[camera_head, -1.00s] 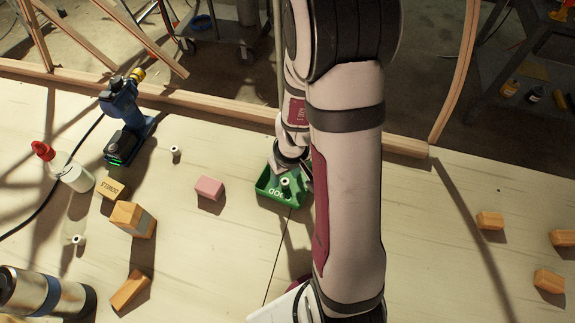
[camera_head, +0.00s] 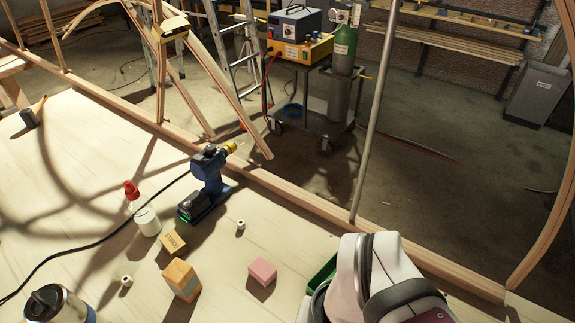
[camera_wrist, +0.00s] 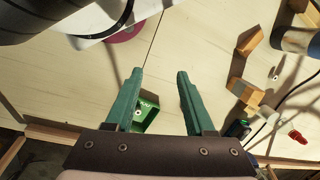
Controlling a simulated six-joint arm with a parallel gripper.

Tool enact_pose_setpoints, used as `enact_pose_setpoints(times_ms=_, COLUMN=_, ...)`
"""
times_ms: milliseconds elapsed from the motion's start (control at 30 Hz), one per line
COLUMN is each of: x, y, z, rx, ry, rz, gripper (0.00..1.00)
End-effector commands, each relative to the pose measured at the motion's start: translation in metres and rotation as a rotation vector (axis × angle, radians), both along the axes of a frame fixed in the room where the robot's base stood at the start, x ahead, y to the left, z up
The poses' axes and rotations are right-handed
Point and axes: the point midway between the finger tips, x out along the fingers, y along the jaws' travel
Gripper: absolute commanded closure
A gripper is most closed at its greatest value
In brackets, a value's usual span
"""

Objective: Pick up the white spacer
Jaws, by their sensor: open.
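Two small white spacers show in the head view. One white spacer (camera_head: 240,224) stands on the table to the right of the blue drill; another white spacer (camera_head: 126,281) is near the flask at the lower left. A small pale piece that looks like a spacer (camera_wrist: 276,77) shows at the right of the wrist view. A green tray (camera_wrist: 151,122) lies below, partly behind the left finger. In the head view my arm hides the gripper and most of the tray (camera_head: 322,272).
A pink block (camera_head: 262,271), wooden blocks (camera_head: 182,279), a red-capped bottle (camera_head: 147,222), the blue drill (camera_head: 208,178) with its cable and a steel flask (camera_head: 50,306) stand around the spacers. A wooden rail (camera_head: 285,192) borders the table. The upper-left table is mostly clear.

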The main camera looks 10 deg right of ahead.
Motion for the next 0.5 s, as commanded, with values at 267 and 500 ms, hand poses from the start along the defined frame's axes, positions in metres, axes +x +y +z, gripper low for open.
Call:
enact_pose_setpoints(times_ms=267, x=0.001, y=0.0, z=0.0, rx=0.0, ry=-0.001, rz=0.001, gripper=0.39)
enact_pose_setpoints(times_ms=500, x=0.107, y=0.004, z=0.003, rx=-0.051, ry=-0.134, rz=0.229, gripper=0.39)
